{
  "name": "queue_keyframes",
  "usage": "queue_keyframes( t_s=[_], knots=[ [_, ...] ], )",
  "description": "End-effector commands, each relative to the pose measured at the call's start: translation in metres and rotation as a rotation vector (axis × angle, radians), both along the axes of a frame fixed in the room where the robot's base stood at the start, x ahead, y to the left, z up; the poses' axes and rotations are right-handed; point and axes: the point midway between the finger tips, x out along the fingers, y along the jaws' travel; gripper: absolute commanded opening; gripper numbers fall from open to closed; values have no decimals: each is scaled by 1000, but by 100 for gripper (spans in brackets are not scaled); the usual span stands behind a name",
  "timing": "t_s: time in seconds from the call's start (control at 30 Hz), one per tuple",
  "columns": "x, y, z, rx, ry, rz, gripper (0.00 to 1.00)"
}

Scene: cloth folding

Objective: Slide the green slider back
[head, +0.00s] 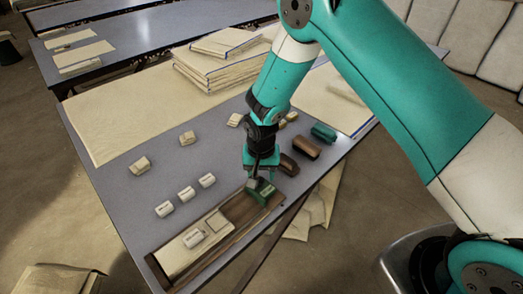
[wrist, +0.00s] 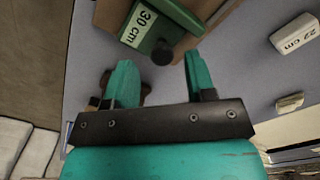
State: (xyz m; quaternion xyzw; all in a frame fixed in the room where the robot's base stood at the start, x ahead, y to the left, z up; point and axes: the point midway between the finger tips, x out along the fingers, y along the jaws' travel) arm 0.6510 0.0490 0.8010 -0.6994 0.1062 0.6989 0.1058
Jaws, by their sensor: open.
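The green slider (head: 267,194) sits at the far right end of a long brown wooden track (head: 238,208) along the table's front edge. In the wrist view the green slider (wrist: 178,14) carries a white "30 cm" label and a dark round knob (wrist: 162,53). My gripper (head: 260,174) is just above the slider, pointing down, and partly hides it.
A pale panel (head: 188,254) with a labelled block lies in the track's near part. Several small labelled blocks (head: 186,193) stand left of the track. Brown blocks (head: 306,148) and a teal block (head: 324,132) stand behind my gripper. Folded cloths (head: 215,72) are stacked at the back.

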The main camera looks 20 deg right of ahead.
Motion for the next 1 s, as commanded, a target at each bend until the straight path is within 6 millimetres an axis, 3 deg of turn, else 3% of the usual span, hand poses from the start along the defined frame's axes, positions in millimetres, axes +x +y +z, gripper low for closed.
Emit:
queue_keyframes(
  t_s=[0.4,0.6,0.8,1.0],
  knots=[
    [1,0,104,1,-7,-1,50],
    [1,-1,141,0,-4,-2,50],
    [0,-1,158,-1,-2,-2,50],
    [0,-1,160,-1,-1,-2,50]
  ],
)
